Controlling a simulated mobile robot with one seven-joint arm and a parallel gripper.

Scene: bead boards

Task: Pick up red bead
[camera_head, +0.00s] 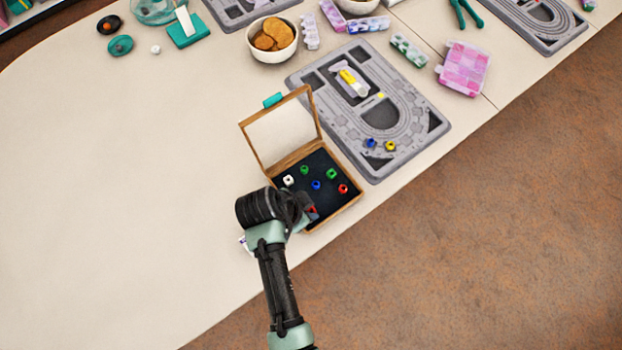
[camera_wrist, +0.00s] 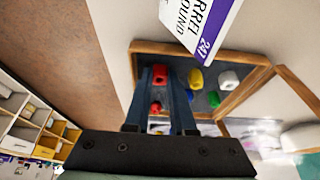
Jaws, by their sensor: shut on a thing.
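My gripper (camera_head: 309,208) is low over the near corner of the open wooden box (camera_head: 345,210). It is shut on a red bead (camera_wrist: 159,75), which shows between the fingertips in the wrist view; a bit of red shows by the fingertips in the head view. Another red bead (camera_head: 343,188) lies on the dark floor of the box near its right wall. A second red bead also shows lower between the fingers in the wrist view (camera_wrist: 155,107). The gripper's body hides the box's near left corner.
The box also holds a white bead (camera_head: 288,180), a blue bead (camera_head: 317,185) and green beads (camera_head: 332,173). Its lid (camera_head: 281,132) stands open behind. A grey bead board (camera_head: 415,140) lies to the right. A label card (camera_wrist: 205,22) is close in the wrist view.

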